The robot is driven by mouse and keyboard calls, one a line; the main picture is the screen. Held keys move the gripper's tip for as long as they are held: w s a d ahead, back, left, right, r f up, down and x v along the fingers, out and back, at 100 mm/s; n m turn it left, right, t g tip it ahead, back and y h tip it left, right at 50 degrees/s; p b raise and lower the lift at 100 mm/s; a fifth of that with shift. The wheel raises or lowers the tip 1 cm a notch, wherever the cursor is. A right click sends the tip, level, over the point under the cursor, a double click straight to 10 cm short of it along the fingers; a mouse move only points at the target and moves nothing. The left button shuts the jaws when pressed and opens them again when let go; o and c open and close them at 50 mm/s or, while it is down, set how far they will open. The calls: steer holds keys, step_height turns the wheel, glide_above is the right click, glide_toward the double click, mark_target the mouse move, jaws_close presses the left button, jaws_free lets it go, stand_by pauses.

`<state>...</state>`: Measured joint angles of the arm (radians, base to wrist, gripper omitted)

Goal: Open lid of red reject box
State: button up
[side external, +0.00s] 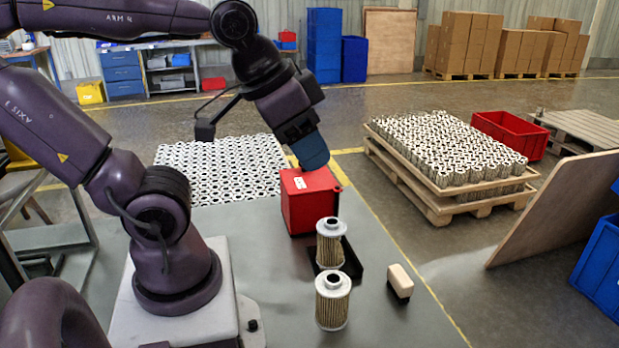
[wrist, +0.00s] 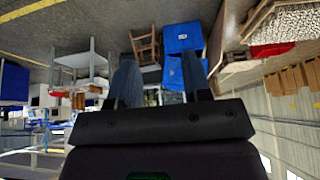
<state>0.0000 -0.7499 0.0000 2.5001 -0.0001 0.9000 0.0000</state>
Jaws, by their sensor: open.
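The red reject box (side external: 311,208) stands on the grey table, with a small white label near its top. Its lid (side external: 318,181) looks shut. My gripper (side external: 313,160) is just above the box's back edge in the side view, and its blue fingers overlap the lid's rear there. I cannot tell whether they touch it. In the wrist view my gripper (wrist: 161,75) shows two fingers spread apart with nothing between them. The red reject box does not show in the wrist view.
Two filter cartridges (side external: 331,243) (side external: 332,302) stand in front of the box, the farther one at a black tray (side external: 346,262). A beige-and-black block (side external: 400,283) lies to their right. A sheet of patterned cartridges (side external: 222,168) is behind left. The table's front right is clear.

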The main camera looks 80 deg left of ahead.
steer(key=shift+o, duration=0.9)
steer(key=shift+a, duration=0.15)
steer(key=w+a+f+n+g, duration=0.2)
steer(key=w+a+f+n, duration=0.1)
steer(key=a+n, duration=0.75)
steer(key=w+a+f+n+g, duration=0.25)
steer(key=a+n, duration=0.55)
steer(key=a, duration=0.6)
steer(key=w+a+f+n+g, duration=0.1)
steer(key=w+a+f+n, duration=0.25)
steer(key=a+n, duration=0.75)
steer(key=f, duration=0.4)
steer(key=a+f+m, duration=0.1)
steer(key=f, duration=0.2)
steer(key=f+m, duration=0.1)
steer(key=f, duration=0.3)
steer(key=shift+a+f+m, duration=0.25)
steer(key=shift+f, duration=0.1)
steer(key=shift+c, duration=0.4)
jaws_close()
